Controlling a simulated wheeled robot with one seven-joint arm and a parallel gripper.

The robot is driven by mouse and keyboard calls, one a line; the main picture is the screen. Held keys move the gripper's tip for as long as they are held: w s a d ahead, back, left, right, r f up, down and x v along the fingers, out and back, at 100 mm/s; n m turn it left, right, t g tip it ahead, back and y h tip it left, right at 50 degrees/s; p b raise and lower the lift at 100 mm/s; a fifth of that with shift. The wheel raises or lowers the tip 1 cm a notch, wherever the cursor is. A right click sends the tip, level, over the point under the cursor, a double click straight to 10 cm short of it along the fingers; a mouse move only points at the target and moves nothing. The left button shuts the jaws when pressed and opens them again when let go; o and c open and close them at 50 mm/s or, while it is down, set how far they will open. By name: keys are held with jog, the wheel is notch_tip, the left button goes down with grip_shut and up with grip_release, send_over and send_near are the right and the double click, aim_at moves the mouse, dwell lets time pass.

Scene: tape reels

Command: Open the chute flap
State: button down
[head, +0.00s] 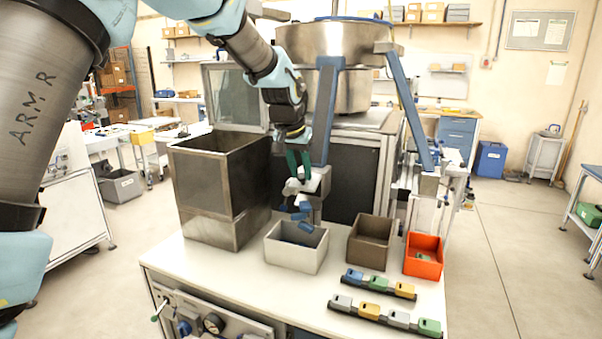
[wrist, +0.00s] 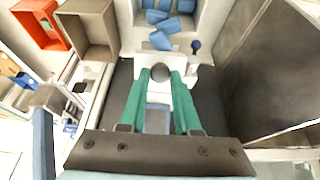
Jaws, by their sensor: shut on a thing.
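My gripper (head: 297,168), with green fingers, is shut on a round grey knob (wrist: 160,73) at the chute's mouth; I take it for the handle of the chute flap. The flap's pale part (head: 291,187) shows just below the fingertips in the head view. The light grey chute (head: 318,183) stands beside it, under the bowl feeder. Blue pieces (head: 302,213) show between the chute mouth and the pale grey bin (head: 283,262) below. More blue pieces (wrist: 163,22) show in that bin in the wrist view. The fingers partly hide the flap, so its exact angle is unclear.
A tall metal box (head: 205,185) stands close on the left. A brown bin (head: 369,242) and an orange bin (head: 423,256) stand right of the pale bin. Rows of coloured blocks (head: 378,285) lie in front. A blue support leg (head: 326,110) is right beside my gripper.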

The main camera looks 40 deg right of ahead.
jog(key=shift+w+d+r+g+y, duration=0.1)
jog(key=shift+d+r+g+y, duration=0.2)
jog(key=shift+y, duration=0.25)
jog(key=shift+w+d+r+g+y, duration=0.15)
jog(key=shift+r+g+y, duration=0.2)
jog(key=shift+y, duration=0.2)
jog(key=c, duration=0.6)
grip_release()
jog(key=shift+c, duration=0.2)
notch_tip(320, 180, up, 11)
jog(key=s+a+b, duration=0.1)
jog(key=a+b, duration=0.1)
jog(key=b, duration=0.1)
jog(key=shift+f, duration=0.15)
